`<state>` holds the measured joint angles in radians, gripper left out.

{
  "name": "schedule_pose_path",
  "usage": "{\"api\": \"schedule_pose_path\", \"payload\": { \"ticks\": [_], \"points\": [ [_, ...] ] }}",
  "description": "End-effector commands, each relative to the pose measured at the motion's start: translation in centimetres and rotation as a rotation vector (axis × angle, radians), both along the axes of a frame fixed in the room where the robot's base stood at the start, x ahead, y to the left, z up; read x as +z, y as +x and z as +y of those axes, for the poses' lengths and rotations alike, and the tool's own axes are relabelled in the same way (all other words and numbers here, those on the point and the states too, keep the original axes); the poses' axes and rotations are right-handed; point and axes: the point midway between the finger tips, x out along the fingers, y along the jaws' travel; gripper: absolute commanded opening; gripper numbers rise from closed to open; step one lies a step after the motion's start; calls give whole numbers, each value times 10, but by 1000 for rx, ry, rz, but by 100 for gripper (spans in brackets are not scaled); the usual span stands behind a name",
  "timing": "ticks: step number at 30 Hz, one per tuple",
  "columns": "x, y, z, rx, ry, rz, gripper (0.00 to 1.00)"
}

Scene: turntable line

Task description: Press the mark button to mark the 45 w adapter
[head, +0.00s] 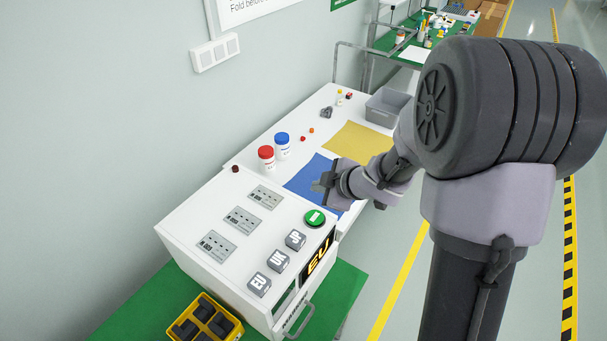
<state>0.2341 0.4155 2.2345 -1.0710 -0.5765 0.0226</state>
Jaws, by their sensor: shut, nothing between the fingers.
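A white marking machine (190,215) stands in the lower middle of the head view. A round green button (316,217) with a white sign sits at its right top edge. Grey keys read EU (259,284), UK (278,260) and JP (295,239). The front display (319,254) shows EU in orange. My gripper (321,186) is shut and empty, above the blue mat and beyond the green button, apart from it. A yellow tray (238,334) at the bottom holds several black adapters; their wattage cannot be read. No adapter labelled 45 W can be made out.
Three grey plates (266,196) lie on the machine top. Red-capped (266,158) and blue-capped (283,147) bottles stand behind the blue mat (303,179). A yellow mat (357,141) and grey bin (388,107) lie farther back. A handle (300,319) projects from the machine front.

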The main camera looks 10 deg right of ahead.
Motion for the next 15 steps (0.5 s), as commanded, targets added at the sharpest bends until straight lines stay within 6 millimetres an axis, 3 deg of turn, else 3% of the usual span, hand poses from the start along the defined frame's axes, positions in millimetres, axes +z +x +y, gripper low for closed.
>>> {"api": "schedule_pose_path", "payload": {
  "ticks": [15],
  "points": [
    [-10,-1,3,21,4,1,0]
  ]
}}
